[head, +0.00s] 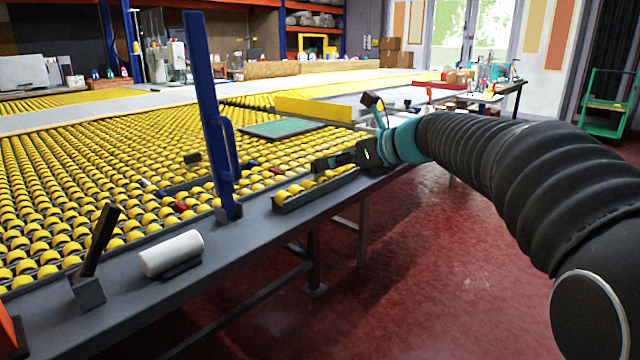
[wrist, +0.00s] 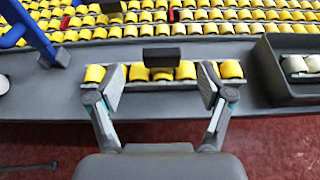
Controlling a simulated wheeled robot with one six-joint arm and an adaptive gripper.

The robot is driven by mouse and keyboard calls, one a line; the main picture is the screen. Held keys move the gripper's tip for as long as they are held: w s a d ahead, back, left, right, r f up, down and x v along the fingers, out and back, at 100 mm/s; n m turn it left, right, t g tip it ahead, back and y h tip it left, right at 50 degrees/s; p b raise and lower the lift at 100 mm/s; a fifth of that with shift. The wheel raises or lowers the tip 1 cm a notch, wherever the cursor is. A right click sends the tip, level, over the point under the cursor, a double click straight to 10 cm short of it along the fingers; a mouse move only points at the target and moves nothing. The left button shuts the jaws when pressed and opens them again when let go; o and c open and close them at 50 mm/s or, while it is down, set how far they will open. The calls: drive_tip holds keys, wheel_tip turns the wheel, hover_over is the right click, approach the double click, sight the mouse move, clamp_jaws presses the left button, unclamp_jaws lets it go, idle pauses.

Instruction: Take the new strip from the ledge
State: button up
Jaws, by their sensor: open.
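A short strip of yellow rollers in a grey channel (head: 290,203) lies on the grey ledge (head: 258,229) along the table's front edge; I take it as the new strip. In the wrist view the strip (wrist: 185,71) lies ahead, with a dark block (wrist: 162,56) over its middle. My gripper (head: 322,164) is above the strip in the head view. In the wrist view my gripper (wrist: 160,83) is open, one finger towards each side of the strip's middle rollers. I cannot tell whether the fingers touch it. The gripper hides part of the strip in the head view.
A blue upright post (head: 208,110) stands left of the strip. A white roll (head: 172,253) and a slanted dark bar (head: 99,240) are farther left on the ledge. A dark tray with pale rollers (wrist: 262,68) stands right of the strip. Open red floor lies in front.

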sight(326, 178)
drive_tip(key=x, duration=0.3)
drive_tip(key=shift+w+a, duration=0.15)
drive_tip(key=shift+w, duration=0.1)
clamp_jaws()
drive_tip(key=shift+r, duration=0.1)
